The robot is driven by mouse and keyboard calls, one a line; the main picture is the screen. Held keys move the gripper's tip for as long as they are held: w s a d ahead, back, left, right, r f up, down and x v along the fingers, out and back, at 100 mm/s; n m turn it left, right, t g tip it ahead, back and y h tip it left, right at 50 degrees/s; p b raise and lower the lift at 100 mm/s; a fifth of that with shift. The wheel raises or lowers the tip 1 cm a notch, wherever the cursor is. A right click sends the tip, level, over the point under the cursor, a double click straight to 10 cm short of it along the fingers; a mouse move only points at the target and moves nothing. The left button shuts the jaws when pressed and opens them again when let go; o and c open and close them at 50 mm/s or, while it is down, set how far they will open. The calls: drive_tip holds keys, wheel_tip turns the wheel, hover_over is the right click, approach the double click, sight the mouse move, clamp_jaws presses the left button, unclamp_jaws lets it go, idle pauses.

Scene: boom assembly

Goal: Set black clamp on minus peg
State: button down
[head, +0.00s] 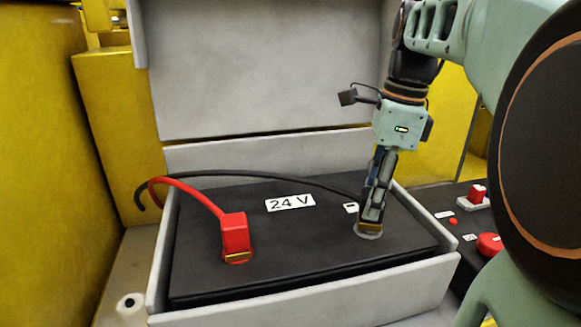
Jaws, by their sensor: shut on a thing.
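The black clamp (371,228) is low at the right of the battery top, with its brass-coloured lower edge at the grey round minus peg (369,235). The peg is mostly hidden under the clamp, so I cannot tell whether the clamp is fully seated. My gripper (374,208) points down and is shut on the black clamp, covering most of it. The small white minus label (351,208) lies just left of the clamp. The black cable (285,177) runs from the clamp to the left behind the label "24 V".
A red clamp (235,234) stands on the left peg, with a red cable (190,186). The black battery (300,245) sits in a grey box (330,300) with raised walls and an upright lid (260,70). A red button (489,243) and switch (477,194) are at right.

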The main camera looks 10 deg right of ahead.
drive_tip(key=shift+f+b, duration=0.4)
drive_tip(key=shift+f, duration=0.25)
drive_tip(key=c, duration=1.4)
unclamp_jaws()
drive_tip(key=r, duration=0.4)
drive_tip(key=d+r, duration=0.1)
drive_tip(key=r, duration=0.7)
drive_tip(key=shift+s+d, duration=0.15)
drive_tip(key=shift+s, duration=0.15)
